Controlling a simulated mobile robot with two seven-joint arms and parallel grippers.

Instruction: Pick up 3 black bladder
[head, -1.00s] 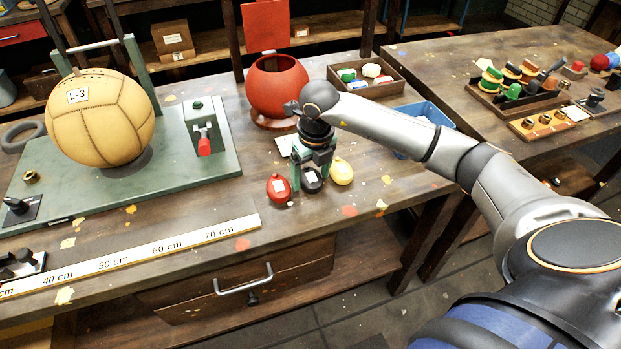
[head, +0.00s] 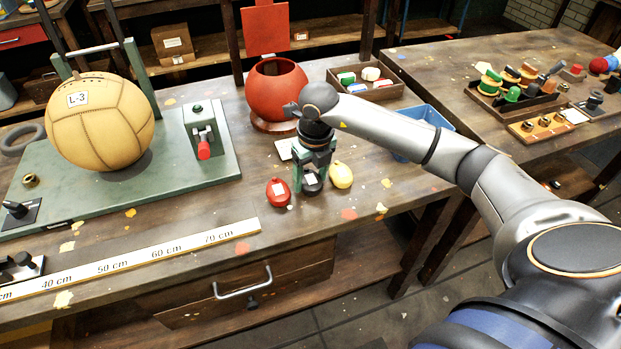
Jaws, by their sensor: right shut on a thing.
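The black bladder (head: 312,187) is a small dark rounded thing with a pale label, at the front of the workbench between the red bladder (head: 278,192) and the yellow bladder (head: 341,176). My right gripper (head: 313,178) points down over it from above, with its fingers shut on the black bladder and hiding part of it. I cannot tell whether the bladder still touches the bench. My left gripper is not in view.
A large tan leather ball (head: 100,125) labelled L-3 rests on a green base plate (head: 205,175). A red round pot (head: 277,95) stands behind my gripper. A blue tray (head: 428,114) lies partly behind my arm. The bench front has a ruler (head: 150,252).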

